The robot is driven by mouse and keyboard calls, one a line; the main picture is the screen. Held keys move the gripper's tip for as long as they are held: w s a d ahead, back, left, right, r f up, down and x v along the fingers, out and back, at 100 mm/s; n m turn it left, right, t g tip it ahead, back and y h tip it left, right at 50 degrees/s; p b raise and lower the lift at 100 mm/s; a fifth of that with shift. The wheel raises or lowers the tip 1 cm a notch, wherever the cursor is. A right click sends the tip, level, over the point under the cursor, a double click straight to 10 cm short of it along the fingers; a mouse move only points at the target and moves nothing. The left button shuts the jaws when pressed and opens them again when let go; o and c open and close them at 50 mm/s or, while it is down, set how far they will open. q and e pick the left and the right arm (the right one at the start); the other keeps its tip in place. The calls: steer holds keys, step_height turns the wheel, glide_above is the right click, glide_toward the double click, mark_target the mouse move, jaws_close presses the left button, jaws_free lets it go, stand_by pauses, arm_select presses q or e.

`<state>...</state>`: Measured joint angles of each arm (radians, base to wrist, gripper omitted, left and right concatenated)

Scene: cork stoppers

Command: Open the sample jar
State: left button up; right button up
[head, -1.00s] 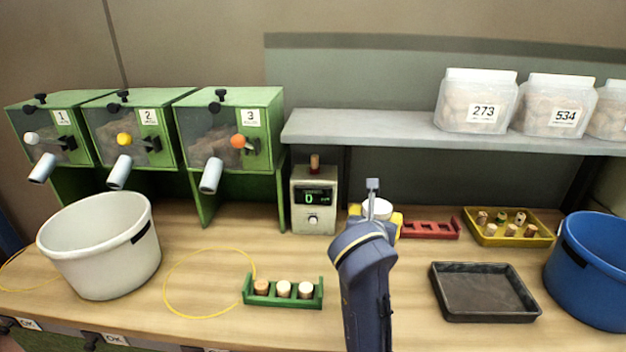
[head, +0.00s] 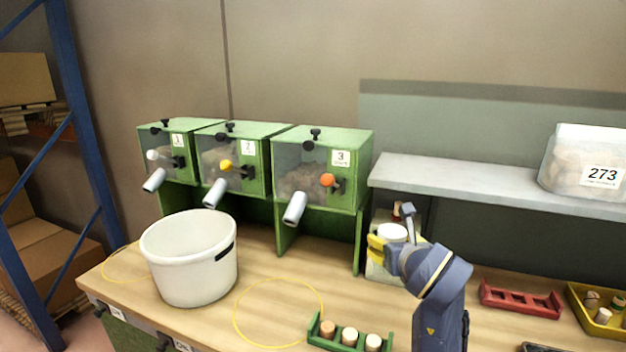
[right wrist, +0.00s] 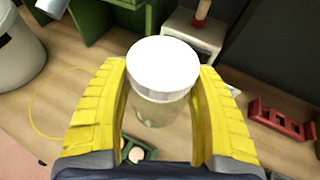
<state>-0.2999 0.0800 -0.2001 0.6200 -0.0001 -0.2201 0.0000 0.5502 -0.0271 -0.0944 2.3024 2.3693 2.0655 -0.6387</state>
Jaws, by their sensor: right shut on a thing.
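The sample jar is a clear jar (right wrist: 158,110) with a white lid (right wrist: 163,66). The lid is on it. My right gripper (right wrist: 160,90) is shut on the jar, with a yellow finger on each side of the body below the lid. In the head view the white lid (head: 391,231) shows beside the yellow fingers of my right gripper (head: 384,246), in front of the grey meter box (head: 378,268). The jar's body is mostly hidden there by my gripper. My left gripper is not in view.
Three green dispensers (head: 322,165) stand at the back, with a white bucket (head: 190,262) to the front left. A green rack (head: 322,334) holds corks at the front. A red rack (head: 520,300) and yellow tray (head: 577,300) lie to the right. A grey shelf (head: 450,180) overhangs the bench.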

steer(key=shift+r, duration=0.15)
steer(key=s+a+f+n+y, duration=0.3)
steer(key=s+a+f, duration=0.6)
steer(key=a, duration=0.5)
step_height(320, 180, down, 3)
steer(key=shift+s+a+r+g+y, duration=0.2)
steer(key=shift+g+y, duration=0.1)
steer(key=shift+y, duration=0.2)
steer(key=shift+s+a+f, duration=0.15)
steer(key=shift+a+f, duration=0.05)
steer(key=shift+a, duration=0.05)
jaws_close()
steer(key=w+d+r+m+h, duration=0.45)
steer(key=d+r, duration=0.45)
steer(key=d, duration=0.3)
steer(key=s+d+m+g+h, duration=0.1)
steer(key=s+d+m+h, duration=0.25)
steer(key=d, duration=0.45)
steer(key=s+d+m+g+h, duration=0.1)
steer(key=s+d+m+h, duration=0.15)
steer(key=d+h, duration=0.35)
steer(key=shift+y, duration=0.8)
steer(key=f, duration=1.2)
steer(key=d+f, duration=0.1)
steer(key=f, duration=0.6)
steer(key=shift+w+d, duration=0.1)
steer(key=shift+w, duration=0.2)
